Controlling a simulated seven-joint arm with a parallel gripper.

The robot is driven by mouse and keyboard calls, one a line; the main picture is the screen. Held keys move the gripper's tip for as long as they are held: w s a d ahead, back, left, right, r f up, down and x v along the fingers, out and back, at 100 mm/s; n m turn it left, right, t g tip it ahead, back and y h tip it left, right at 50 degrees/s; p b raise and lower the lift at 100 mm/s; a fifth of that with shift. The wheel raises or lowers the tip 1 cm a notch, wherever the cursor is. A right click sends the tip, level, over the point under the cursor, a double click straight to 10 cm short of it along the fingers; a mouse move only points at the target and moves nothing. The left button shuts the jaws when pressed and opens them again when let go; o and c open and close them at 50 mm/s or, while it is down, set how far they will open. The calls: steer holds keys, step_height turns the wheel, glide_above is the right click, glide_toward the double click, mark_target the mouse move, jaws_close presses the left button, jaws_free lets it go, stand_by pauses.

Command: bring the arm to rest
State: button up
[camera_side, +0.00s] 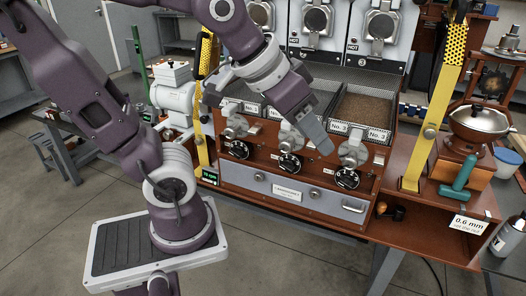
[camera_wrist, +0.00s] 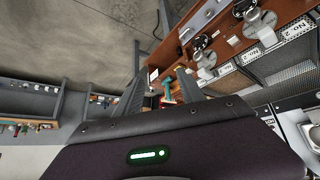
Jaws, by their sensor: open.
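My gripper (camera_side: 322,145) is in front of the sample roaster (camera_side: 292,190), above the black knobs and beside the No. 3 tray. In the side view one grey finger shows clearly and hides part of the panel behind it. In the wrist view my gripper (camera_wrist: 160,80) has its two fingers apart. I see nothing held between them; a teal-handled thing (camera_wrist: 185,86) shows in the background, near the right finger. My arm is raised and reaches over from the left.
A tray of brown grains (camera_side: 368,106) lies behind the No. 3 label. Black knobs (camera_side: 290,165) and a grey drawer (camera_side: 285,189) line the front. Yellow posts (camera_side: 436,110) flank the roaster. A hand grinder (camera_side: 478,122) stands right. The floor (camera_side: 290,262) in front is clear.

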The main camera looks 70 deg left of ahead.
steer(key=s+f+g, duration=0.1)
steer(key=s+f, duration=0.1)
steer(key=s, duration=0.6)
steer(key=shift+s+f+g, duration=0.15)
steer(key=shift+s+g, duration=0.15)
steer(key=shift+s, duration=0.1)
